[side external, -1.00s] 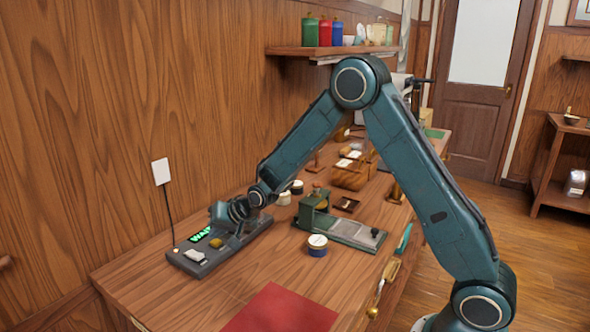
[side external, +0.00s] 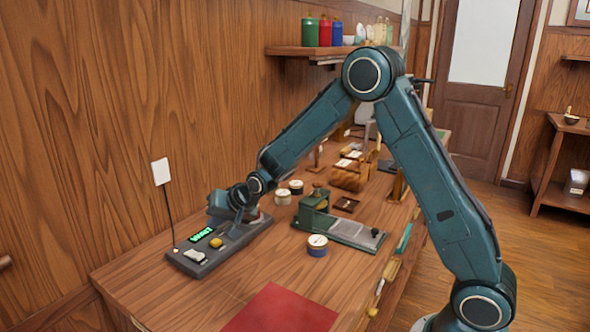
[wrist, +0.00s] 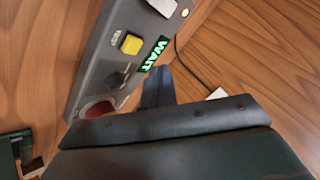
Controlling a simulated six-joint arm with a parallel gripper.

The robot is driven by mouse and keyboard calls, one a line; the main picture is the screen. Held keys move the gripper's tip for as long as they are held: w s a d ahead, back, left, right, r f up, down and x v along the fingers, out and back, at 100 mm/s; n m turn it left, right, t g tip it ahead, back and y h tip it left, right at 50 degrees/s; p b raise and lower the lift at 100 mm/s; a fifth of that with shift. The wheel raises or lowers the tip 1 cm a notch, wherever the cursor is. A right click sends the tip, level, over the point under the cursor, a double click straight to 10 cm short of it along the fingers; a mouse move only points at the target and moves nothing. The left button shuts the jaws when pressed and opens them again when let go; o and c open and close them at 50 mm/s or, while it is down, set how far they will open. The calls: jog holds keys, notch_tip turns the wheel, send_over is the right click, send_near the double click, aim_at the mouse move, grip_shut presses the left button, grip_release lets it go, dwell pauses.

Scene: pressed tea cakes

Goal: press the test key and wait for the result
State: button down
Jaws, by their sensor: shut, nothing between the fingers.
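The grey tester (side external: 228,250) lies on the bench by the wooden wall. Its green display (side external: 202,236) is lit, and in the wrist view the display (wrist: 154,54) reads WAIT. The yellow test key (side external: 216,243) sits beside the display; in the wrist view the yellow key (wrist: 131,43) is uncovered, with its label beside it. My gripper (side external: 219,214) is shut and empty, above the tester's far part. In the wrist view my gripper's fingers (wrist: 158,88) are together, apart from the key. A reddish-brown round thing (wrist: 97,108) shows on the tester, partly hidden.
A cord runs to a white wall plate (side external: 161,171). A red mat (side external: 280,310) lies in front.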

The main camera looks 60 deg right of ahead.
jog(key=shift+r, duration=1.25)
jog(key=s+r+n+g, duration=0.1)
jog(key=s+r+n, duration=0.1)
jog(key=s+r, duration=0.55)
jog(key=s+r+n+g, duration=0.15)
jog(key=s+r, duration=0.35)
jog(key=s, duration=0.5)
jog(key=s+n+g+h, duration=0.1)
jog(key=s+n, duration=0.3)
jog(key=s, duration=1.8)
jog(key=shift+r, duration=0.15)
